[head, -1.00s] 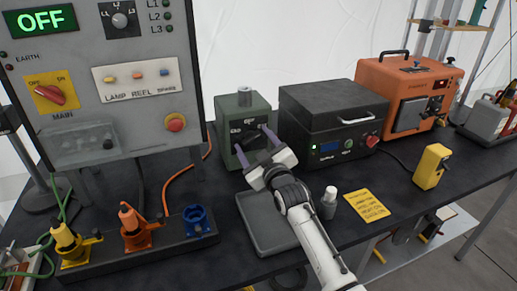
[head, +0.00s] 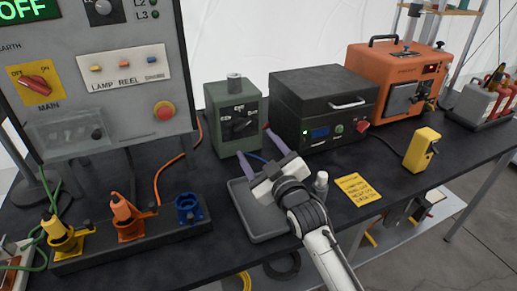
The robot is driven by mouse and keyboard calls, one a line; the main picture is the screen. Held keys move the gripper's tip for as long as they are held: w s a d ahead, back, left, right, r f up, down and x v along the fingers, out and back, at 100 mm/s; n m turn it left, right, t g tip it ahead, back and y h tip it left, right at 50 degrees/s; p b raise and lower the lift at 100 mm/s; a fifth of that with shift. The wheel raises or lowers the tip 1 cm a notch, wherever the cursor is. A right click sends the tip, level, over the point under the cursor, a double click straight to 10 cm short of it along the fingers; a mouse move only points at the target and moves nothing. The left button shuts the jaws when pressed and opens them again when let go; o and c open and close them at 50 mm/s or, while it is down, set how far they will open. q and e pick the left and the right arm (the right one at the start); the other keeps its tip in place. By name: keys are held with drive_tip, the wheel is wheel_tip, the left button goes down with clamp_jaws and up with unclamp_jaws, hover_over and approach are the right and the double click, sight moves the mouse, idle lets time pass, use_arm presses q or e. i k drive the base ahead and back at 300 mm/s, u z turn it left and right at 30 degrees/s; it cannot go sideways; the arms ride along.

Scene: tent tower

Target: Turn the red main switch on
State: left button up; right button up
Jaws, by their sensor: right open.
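The red main switch (head: 36,82) is a rotary handle on a yellow plate marked OFF, ON and MAIN, on the grey panel (head: 130,107) at the left. Its handle slants with the upper end towards OFF. The green display (head: 28,10) above it reads OFF, partly cut by the picture's top edge. My right gripper (head: 255,140) is open and empty, in front of the green box and above the grey tray, well to the right of the switch. My left gripper is not in view.
The green box (head: 223,108), black case (head: 325,85) and orange unit (head: 391,62) stand along the back. A grey tray (head: 241,208) lies below my right gripper. A socket strip (head: 100,256) with yellow and orange plugs lies before the panel. A red button (head: 164,111) sits lower right on the panel.

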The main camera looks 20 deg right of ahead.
sight(37, 83)
drive_tip(key=u, duration=0.05)
drive_tip(key=k, duration=1)
drive_tip(key=z, duration=0.05)
